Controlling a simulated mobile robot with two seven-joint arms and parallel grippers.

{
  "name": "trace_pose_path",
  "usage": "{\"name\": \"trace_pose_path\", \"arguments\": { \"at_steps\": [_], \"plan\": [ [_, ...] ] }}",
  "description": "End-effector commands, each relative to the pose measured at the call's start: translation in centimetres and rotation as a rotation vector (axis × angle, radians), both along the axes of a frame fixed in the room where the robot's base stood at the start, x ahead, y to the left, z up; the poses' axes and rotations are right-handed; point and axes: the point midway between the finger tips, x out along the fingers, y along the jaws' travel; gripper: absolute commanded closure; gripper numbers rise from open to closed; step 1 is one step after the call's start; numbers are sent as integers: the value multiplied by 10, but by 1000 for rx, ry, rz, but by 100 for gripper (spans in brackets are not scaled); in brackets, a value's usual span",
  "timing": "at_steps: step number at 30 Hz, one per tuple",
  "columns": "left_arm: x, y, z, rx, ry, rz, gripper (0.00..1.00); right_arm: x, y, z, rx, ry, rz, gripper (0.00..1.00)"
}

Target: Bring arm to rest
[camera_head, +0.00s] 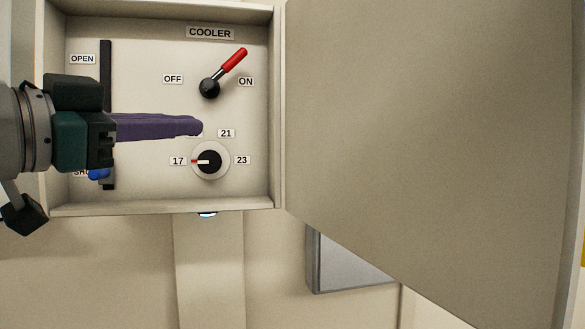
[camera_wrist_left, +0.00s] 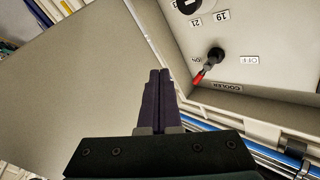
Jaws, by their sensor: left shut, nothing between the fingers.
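My left gripper (camera_head: 198,127) comes in from the left in the head view, its purple fingers shut with nothing between them. It is in front of the cooler box panel (camera_head: 150,180), just above the dial. In the left wrist view the shut fingers (camera_wrist_left: 158,75) point toward the box edge. The red-handled switch (camera_head: 232,61) tilts up right toward ON; it also shows in the left wrist view (camera_wrist_left: 207,66). The dial (camera_head: 210,161) has its pointer at 17. A slider with a blue knob (camera_head: 99,174) sits low, at SHUT, partly hidden by my gripper. My right gripper is not in view.
The box door (camera_head: 430,110) stands open to the right and fills much of the head view. A grey box (camera_head: 345,263) is on the wall below it. A vertical duct (camera_head: 208,265) runs below the cooler box. Blue and white pipes (camera_wrist_left: 255,155) show in the left wrist view.

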Motion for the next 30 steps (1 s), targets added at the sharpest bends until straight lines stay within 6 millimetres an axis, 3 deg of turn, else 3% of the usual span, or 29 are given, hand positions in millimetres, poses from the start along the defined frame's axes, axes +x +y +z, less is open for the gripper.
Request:
{"name": "trace_pose_path", "arguments": {
  "at_steps": [1,5,9,13,16,20,23,30],
  "plan": [
    [-11,-13,-23,3,108,13,100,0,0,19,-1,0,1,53],
    [-47,-22,-94,35,378,105,100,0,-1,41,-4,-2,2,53],
    [-111,-9,-158,67,698,251,100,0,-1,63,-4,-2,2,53],
    [-186,15,-200,101,997,404,100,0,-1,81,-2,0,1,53],
    [-238,30,-218,123,1181,498,100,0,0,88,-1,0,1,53],
    [-279,41,-227,143,1317,569,100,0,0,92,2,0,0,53],
    [-291,45,-230,150,1354,588,100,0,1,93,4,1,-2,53],
    [-292,45,-231,153,1358,589,100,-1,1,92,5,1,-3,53]
  ]
}}
